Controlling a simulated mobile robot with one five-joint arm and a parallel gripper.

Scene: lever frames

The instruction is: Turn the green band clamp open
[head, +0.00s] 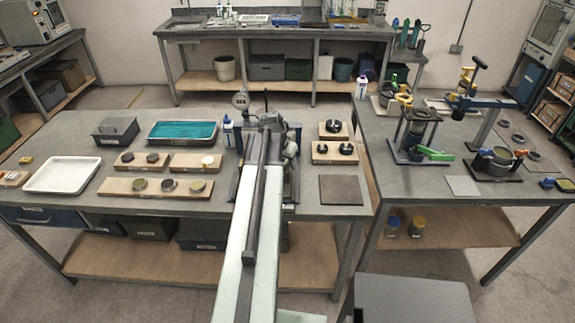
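A bright green lever-like part (435,154) sticks out to the right from the base of a dark upright stand (416,128) on the right-hand bench. It looks like the green band clamp, but it is too small to tell its exact shape or whether it is open. My pale arm reaches forward from the bottom centre over the middle bench. My gripper (269,120) is at its far end, well to the left of the green part and apart from it. Its fingers cannot be made out.
A flat grey plate (463,186) lies in front. Yellow and blue levered fixtures stand behind. The middle bench (90,135) holds trays and boards with round pieces. A grey block (412,300) is at bottom right.

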